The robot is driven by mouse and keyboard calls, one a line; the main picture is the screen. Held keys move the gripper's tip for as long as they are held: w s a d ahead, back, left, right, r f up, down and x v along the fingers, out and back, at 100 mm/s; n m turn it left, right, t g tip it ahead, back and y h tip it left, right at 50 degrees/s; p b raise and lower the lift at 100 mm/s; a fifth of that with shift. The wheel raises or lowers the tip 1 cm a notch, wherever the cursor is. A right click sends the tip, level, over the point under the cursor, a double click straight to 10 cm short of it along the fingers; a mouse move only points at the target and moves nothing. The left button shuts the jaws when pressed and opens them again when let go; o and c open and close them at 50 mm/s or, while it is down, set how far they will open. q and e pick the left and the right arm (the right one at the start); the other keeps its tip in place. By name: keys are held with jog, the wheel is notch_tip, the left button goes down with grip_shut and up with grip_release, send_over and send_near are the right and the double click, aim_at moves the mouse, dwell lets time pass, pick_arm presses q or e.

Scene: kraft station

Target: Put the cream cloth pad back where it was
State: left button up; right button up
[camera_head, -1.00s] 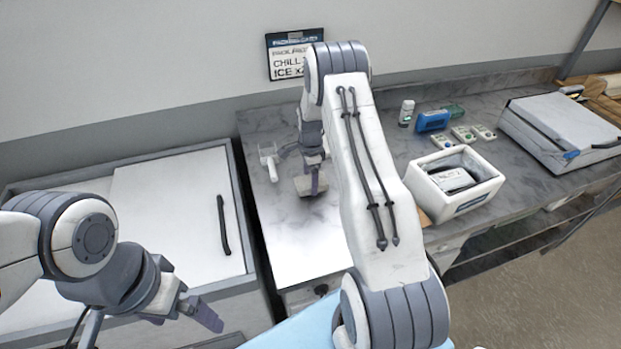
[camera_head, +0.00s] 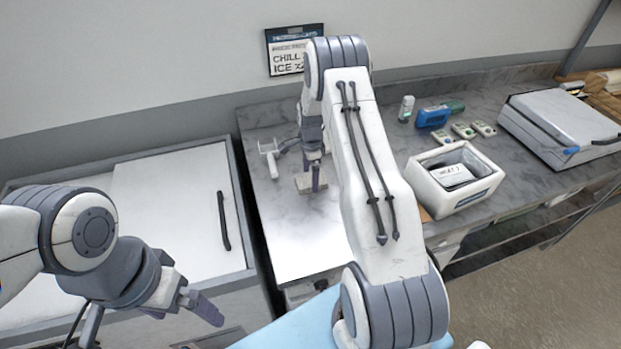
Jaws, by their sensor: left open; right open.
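A small cream-tan piece, which looks like the cream cloth pad (camera_head: 304,185), lies on the grey marbled counter (camera_head: 300,240) near the back. My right gripper (camera_head: 317,180) points down at it with open fingers. The fingers overlap the piece in the picture, and I cannot tell whether they touch it. My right forearm hides the counter just to the right. My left gripper (camera_head: 208,309) is open and empty at the lower left, in front of the white chest and away from the pad.
A white chest with a lid and dark handle (camera_head: 223,220) stands left. A white bracket (camera_head: 268,150) is beside the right gripper. Right of my arm are a white bin (camera_head: 425,190) holding a white packet, several small devices (camera_head: 463,130) and a white case (camera_head: 560,125). The front counter is clear.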

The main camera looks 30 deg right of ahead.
aim_at(310, 179)
notch_tip(310, 179, up, 11)
jog(key=b, duration=0.3)
jog(key=shift+f, duration=0.15)
notch_tip(310, 179, down, 12)
jog(key=p, duration=0.4)
jog(key=shift+r, duration=0.2)
jog(key=shift+f, duration=0.1)
jog(key=shift+r+b, duration=0.6)
jog(key=shift+r, duration=0.7)
jog(key=shift+f, duration=0.1)
